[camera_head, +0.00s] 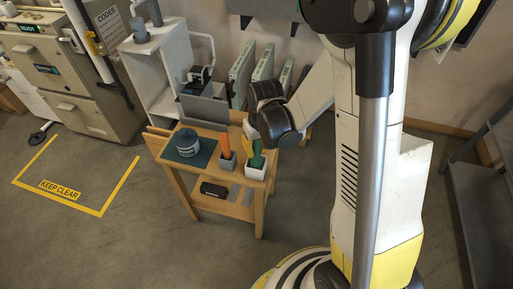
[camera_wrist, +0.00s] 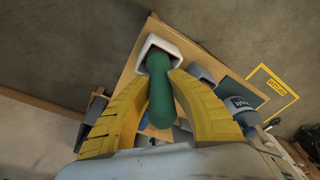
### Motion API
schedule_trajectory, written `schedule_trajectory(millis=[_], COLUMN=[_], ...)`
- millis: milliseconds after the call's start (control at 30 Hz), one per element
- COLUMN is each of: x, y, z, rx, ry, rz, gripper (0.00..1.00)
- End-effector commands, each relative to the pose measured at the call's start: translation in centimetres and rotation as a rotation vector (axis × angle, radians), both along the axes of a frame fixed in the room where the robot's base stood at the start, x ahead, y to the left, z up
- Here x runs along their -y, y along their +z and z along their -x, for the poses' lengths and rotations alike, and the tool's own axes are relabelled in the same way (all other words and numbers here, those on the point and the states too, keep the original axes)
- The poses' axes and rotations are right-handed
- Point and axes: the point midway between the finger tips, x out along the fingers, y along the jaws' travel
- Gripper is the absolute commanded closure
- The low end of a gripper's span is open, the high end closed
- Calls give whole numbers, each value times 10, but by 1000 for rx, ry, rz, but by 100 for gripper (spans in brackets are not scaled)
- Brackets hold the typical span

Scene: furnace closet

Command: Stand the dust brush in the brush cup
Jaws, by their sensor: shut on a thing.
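The green-handled dust brush (camera_head: 257,155) stands roughly upright at the white square cup (camera_head: 255,173) on the right front corner of a small wooden table. In the wrist view, the green handle (camera_wrist: 160,90) lies between the two yellow fingers of my gripper (camera_wrist: 158,82), which are shut on it. The handle's far end goes into the mouth of the white cup (camera_wrist: 190,50). The brush's lower end is hidden inside the cup, so I cannot tell whether it rests on the bottom. In the head view, my gripper (camera_head: 249,133) is just behind the handle and partly hidden by my wrist.
A round labelled tin (camera_head: 187,142) sits on a dark mat (camera_head: 207,149). A dark box (camera_head: 213,190) lies on the lower shelf. Floor in front is clear.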

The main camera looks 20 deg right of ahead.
Motion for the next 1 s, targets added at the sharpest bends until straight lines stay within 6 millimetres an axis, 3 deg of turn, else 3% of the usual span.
schedule_trajectory(millis=[667, 700, 767, 1000], x=[0, 0, 0, 0], y=[-16, -16, -16, -16], z=[0, 0, 0, 0], rx=[0, 0, 0, 0], ry=[0, 0, 0, 0], rz=[0, 0, 0, 0], gripper=[100, 74, 56, 56])
